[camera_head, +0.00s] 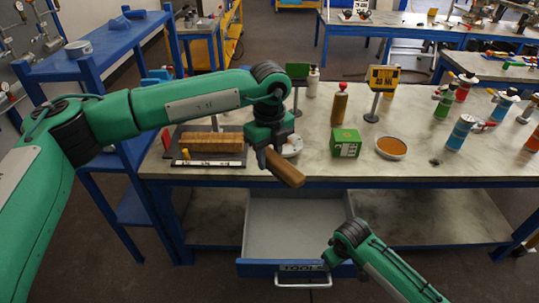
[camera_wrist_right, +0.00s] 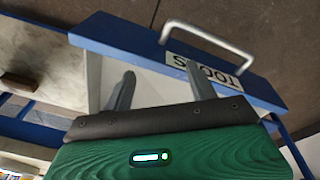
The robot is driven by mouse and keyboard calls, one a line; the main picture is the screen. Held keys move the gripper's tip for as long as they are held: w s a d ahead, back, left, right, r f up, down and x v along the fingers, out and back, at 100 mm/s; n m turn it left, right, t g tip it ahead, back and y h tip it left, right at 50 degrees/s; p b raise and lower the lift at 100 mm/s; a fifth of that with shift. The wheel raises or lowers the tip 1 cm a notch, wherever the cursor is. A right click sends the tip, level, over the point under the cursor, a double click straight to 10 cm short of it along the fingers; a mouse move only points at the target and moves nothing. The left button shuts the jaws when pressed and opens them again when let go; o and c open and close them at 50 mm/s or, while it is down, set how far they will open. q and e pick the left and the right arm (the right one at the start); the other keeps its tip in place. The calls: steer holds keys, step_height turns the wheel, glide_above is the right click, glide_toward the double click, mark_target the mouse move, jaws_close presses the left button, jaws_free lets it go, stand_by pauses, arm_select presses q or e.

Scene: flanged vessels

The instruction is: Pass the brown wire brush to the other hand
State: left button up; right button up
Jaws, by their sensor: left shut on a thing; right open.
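The brown wire brush (camera_head: 284,168) hangs in the air in front of the table's front edge, above the open drawer, tilted down to the right. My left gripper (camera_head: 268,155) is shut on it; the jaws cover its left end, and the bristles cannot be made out. My right gripper is low at the drawer front in the head view, well below and to the right of the brush. In the right wrist view its two fingers (camera_wrist_right: 160,78) are apart with nothing between them.
The open drawer (camera_head: 297,222) is empty, with a handle and a TOOLS label (camera_wrist_right: 203,70). On the table (camera_head: 330,170) stand a green box (camera_head: 345,142), an orange-filled bowl (camera_head: 391,148), a brown bottle (camera_head: 339,104) and several coloured bottles at right. A blue shelf (camera_head: 110,45) stands left.

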steer(key=s+d+f+m, duration=0.1)
steer(key=s+d+f, duration=0.2)
steer(key=s+f, duration=0.5)
steer(key=s+d+f, duration=0.2)
steer(key=s+f, duration=0.1)
steer(key=f, duration=0.9)
steer(key=s+d+f+m, duration=0.1)
steer(key=s+d+f, duration=0.2)
steer(key=s+f, duration=0.9)
steer(key=s, duration=0.4)
steer(key=s+a+f+m, duration=0.1)
steer(key=s+f, duration=0.3)
steer(key=s, duration=0.4)
steer(key=s+f, duration=0.5)
steer(key=s, duration=0.4)
steer(key=shift+a+m+g, duration=0.15)
steer(key=shift+m+g, duration=0.25)
